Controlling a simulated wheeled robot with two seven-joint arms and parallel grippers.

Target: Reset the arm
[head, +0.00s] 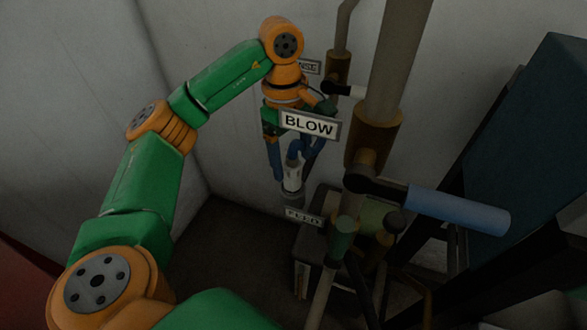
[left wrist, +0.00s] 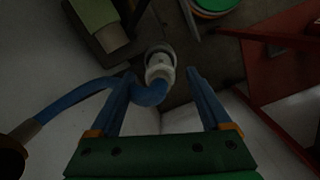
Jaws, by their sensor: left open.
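My left arm, green and orange, reaches in from the left in the head view, bent high at the elbow and with its hand hanging down. My left gripper (head: 293,172) is open, with its blue fingers pointing down behind the BLOW sign. In the left wrist view my left gripper (left wrist: 160,75) has its fingers apart. A white hose fitting (left wrist: 160,66) with a blue hose (left wrist: 90,96) shows between and beyond the fingertips. The fitting also shows in the head view (head: 292,180). I cannot tell whether a finger touches it. My right gripper is not in view.
A BLOW sign (head: 309,125) partly hides the hand; a FEED sign (head: 304,217) hangs lower. A thick pipe (head: 398,60) and a blue-handled lever (head: 458,209) stand to the right. A dark blue panel (head: 535,150) is at far right. Pale wall is close behind the arm.

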